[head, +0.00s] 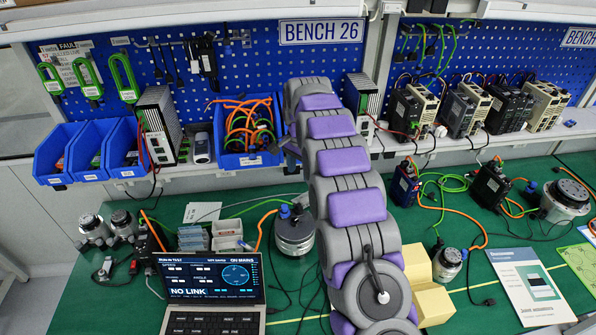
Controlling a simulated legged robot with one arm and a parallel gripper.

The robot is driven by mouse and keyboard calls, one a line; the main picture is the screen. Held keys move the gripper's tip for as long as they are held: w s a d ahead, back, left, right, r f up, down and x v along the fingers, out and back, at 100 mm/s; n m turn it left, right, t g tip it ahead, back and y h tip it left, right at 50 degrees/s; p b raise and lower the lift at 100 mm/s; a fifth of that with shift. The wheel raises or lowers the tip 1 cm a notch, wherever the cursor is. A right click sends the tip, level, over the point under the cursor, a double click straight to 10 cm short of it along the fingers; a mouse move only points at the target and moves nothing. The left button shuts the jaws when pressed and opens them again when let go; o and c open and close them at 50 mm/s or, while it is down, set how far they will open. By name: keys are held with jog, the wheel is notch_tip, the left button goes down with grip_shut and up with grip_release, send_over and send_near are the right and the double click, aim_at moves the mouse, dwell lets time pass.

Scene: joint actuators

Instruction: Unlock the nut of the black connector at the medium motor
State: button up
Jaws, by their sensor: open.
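A round silver-grey motor (295,240) stands on the green bench just left of my arm. It is larger than the small motors at the far left and smaller than the one at the far right, so it appears to be the medium motor. A blue connector (284,212) with an orange cable sits on its top. A dark connector beside it is close to my arm and too small to show its nut clearly. My arm rises through the middle of the picture. My gripper's fingertips are hidden behind the arm, and I see nothing clearly between them.
A laptop (212,290) reading NO LINK stands at the front left. Small motors (92,230) lie behind it. Yellow blocks (430,300) stand right of my arm, with a small motor (448,264) beyond. A large motor (565,202) is far right. Loose cables cross the bench.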

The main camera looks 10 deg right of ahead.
jog(key=s+r+n, duration=0.1)
jog(key=s+r, duration=0.3)
jog(key=s, duration=0.3)
jog(key=s+d+r+n, duration=0.1)
jog(key=s+r+n, duration=0.1)
jog(key=s+r, duration=0.2)
jog(key=shift+s, duration=1.4)
jog(key=shift+d, duration=0.1)
jog(key=s+d+f+n+g+b, duration=0.1)
jog(key=s+n, duration=0.6)
jog(key=s, duration=3.1)
jog(key=shift+d+f+g, duration=0.3)
jog(key=shift+d+f, duration=0.05)
